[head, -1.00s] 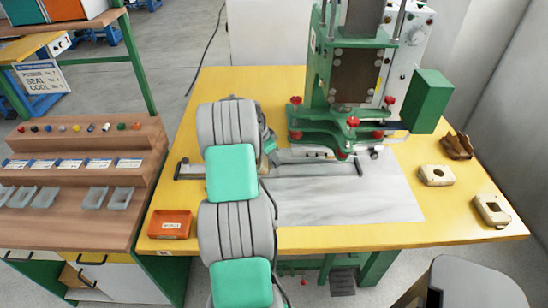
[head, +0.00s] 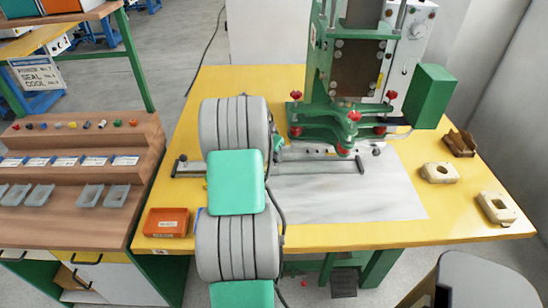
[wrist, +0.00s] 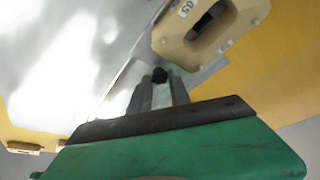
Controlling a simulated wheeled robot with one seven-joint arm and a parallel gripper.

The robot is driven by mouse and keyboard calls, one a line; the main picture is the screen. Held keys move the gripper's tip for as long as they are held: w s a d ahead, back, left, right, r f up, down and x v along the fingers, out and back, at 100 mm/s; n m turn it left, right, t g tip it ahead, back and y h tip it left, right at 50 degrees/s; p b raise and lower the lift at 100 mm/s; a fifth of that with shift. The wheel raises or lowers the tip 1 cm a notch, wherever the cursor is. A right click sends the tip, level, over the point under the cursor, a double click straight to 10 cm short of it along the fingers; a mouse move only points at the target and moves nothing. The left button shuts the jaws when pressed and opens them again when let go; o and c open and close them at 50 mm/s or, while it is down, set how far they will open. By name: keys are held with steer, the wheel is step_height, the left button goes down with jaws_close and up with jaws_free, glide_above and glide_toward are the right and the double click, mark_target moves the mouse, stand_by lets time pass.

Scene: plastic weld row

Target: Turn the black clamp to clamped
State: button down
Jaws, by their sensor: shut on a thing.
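In the wrist view, a small black knob-like piece (wrist: 160,75), which I take to be the black clamp, shows between the grey fingertips of my gripper (wrist: 160,84). The fingers are shut on it. Its lower part and its angle are hidden by the fingers. In the head view my own arm covers the gripper and whatever it holds, so I cannot tell there how the clamp is turned. The green press (head: 337,124) with red knobs stands at the back of the yellow table, right of my arm.
In the wrist view a beige fixture marked 65 (wrist: 208,28) lies just beyond the fingertips. An orange box (head: 166,222) sits at the table's front left. Two beige fixtures (head: 440,173) (head: 497,208) and a brown one (head: 459,143) lie at the right. The pale sheet's front (head: 350,205) is clear.

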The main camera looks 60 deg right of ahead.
steer(key=shift+n, duration=0.5)
steer(key=shift+t, duration=0.3)
steer(key=c, duration=1.2)
jaws_free()
